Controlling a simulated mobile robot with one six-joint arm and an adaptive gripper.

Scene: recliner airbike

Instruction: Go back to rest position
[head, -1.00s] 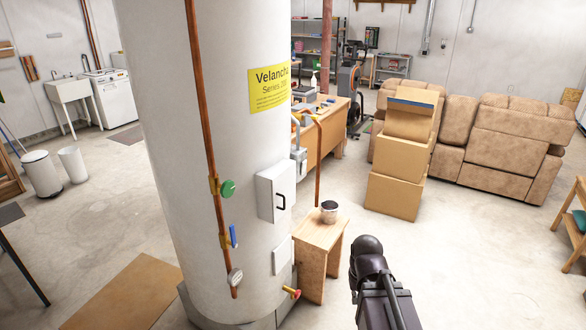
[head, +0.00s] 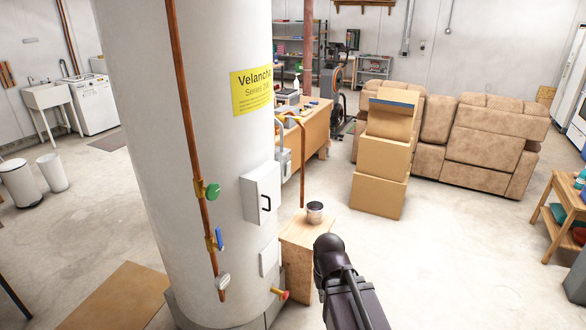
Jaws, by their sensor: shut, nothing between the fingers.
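My arm, dark and jointed, shows at the bottom right of centre in the head view, in front of the pale floor. Its rounded dark joint is uppermost, just right of a small wooden stool. My gripper's fingers cannot be made out in this view. No object is seen held by the part of the arm that shows.
A large white tank (head: 150,150) with copper pipes and valves stands close on the left. The wooden stool (head: 297,262) bears a metal can (head: 315,212). Stacked cardboard boxes (head: 378,195) and a tan recliner sofa (head: 485,148) stand behind.

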